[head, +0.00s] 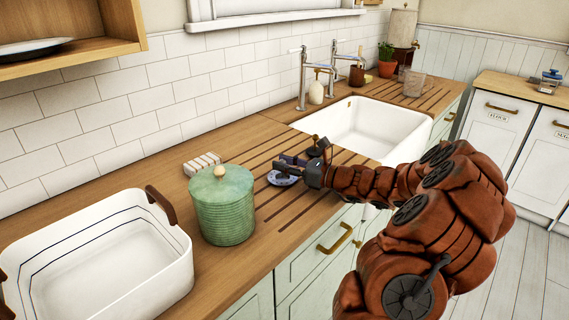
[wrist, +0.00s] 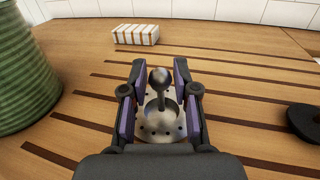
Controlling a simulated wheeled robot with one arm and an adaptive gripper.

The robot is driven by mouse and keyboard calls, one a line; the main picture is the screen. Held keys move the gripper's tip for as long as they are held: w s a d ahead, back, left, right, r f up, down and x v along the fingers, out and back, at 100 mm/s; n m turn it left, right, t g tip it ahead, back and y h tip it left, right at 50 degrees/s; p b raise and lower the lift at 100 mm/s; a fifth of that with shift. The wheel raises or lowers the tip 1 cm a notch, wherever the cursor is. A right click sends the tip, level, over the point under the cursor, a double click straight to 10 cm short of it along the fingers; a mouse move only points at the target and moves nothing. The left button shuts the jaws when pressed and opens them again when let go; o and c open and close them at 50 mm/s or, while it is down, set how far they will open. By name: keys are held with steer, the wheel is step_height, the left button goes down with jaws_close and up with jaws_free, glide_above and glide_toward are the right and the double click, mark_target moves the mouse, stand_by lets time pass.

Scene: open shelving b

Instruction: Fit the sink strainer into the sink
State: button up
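The sink strainer (wrist: 160,122) is a metal disc with small holes and an upright stem topped by a round knob. It is on the grooved wooden counter, and in the head view (head: 283,179) it shows just in front of my gripper (head: 290,168). In the wrist view my gripper (wrist: 159,98) is open, with one purple-padded finger on each side of the knob. A gap shows between each finger and the stem. Part of the strainer's near edge is hidden by my gripper. The white sink (head: 366,106) is empty, farther along the counter; its drain is hidden.
A green lidded canister (head: 222,210) stands left of my gripper, with a white striped block (head: 202,164) behind it. A white basket (head: 110,262) is at the front left. A dark object (wrist: 304,122) lies to the right. Taps (head: 302,80) rise behind the sink.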

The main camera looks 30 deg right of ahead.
steer(key=shift+o, duration=1.1)
steer(key=shift+r, duration=0.15)
steer(key=v, duration=1.2)
steer(key=shift+d+b, duration=0.1)
steer(key=shift+b, duration=0.3)
